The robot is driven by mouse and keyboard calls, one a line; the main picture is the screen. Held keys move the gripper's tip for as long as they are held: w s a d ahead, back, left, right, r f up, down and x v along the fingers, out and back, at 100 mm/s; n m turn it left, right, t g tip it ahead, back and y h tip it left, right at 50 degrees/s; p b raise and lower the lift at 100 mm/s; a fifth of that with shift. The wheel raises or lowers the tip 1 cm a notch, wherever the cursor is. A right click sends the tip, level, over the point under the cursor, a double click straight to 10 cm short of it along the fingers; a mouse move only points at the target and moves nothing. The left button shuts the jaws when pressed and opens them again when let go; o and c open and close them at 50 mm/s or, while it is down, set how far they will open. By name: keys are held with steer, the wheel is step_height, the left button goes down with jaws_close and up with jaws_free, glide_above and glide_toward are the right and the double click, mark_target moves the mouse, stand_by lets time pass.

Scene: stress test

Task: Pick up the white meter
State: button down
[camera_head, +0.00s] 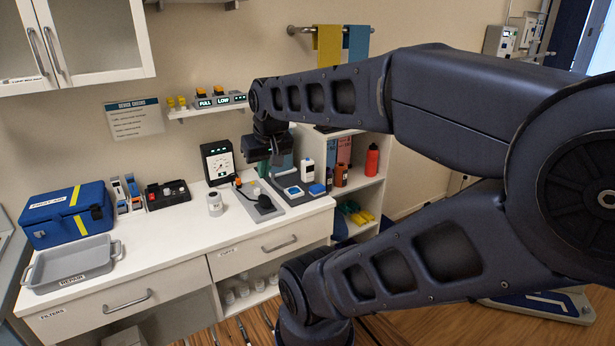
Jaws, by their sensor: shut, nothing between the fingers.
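A meter (219,162) with a white dial face in a black frame stands upright at the back of the white counter, near the wall.
A small white jar (215,204) stands in front of the dial meter. A blue case (67,214) and a grey bin (72,264) fill the left. The counter's front middle is clear.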

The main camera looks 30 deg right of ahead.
stand_by(0.4)
steer(key=c, duration=0.8)
jaws_free()
